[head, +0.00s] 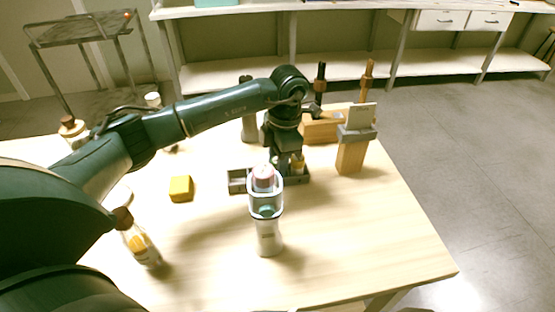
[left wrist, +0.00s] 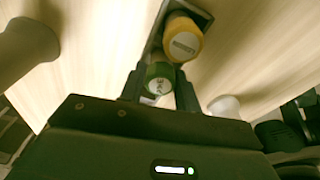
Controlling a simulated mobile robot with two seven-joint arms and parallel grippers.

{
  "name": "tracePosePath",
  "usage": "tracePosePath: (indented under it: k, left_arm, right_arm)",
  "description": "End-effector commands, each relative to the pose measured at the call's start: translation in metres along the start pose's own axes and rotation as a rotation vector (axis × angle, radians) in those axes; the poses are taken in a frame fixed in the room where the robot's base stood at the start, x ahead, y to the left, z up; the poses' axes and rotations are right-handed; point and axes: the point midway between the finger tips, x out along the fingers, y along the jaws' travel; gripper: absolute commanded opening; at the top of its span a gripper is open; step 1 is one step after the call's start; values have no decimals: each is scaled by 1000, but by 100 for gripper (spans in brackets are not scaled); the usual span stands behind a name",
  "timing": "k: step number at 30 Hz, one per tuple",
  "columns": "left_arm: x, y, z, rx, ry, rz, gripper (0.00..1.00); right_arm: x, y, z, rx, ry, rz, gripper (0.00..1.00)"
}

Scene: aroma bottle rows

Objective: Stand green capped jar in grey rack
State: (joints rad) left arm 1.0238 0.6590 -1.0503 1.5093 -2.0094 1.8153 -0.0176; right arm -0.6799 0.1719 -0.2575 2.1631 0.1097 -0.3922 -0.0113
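The green capped jar (left wrist: 160,79) is between the two fingers of my left gripper (left wrist: 159,92) in the left wrist view, and they look shut on it. In the head view my left gripper (head: 285,160) points down over the grey rack (head: 237,182), and the green capped jar cannot be made out there. A yellow capped jar (left wrist: 183,39) stands in the rack beside the green one, and it also shows in the head view (head: 298,164). I cannot tell whether the green capped jar's base touches the rack. My right gripper is not in view.
A yellow block (head: 181,188) lies to the left, near a bottle with yellow contents (head: 140,244). A wooden stand (head: 351,155) is at the right. The table's front right is clear.

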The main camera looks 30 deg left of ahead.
Motion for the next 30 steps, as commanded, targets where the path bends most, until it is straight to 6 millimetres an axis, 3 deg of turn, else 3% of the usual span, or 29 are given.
tracePosePath:
  k: [6, 17, 30]
  left_arm:
    - [-1, 0, 0, -1, 0, 0, 51]
    - [-9, 1, 0, -1, -2, 1, 51]
    - [-96, 1, 0, 0, -4, 2, 51]
  right_arm:
    - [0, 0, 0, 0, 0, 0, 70]
    - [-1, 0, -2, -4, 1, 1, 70]
    - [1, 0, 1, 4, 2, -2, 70]
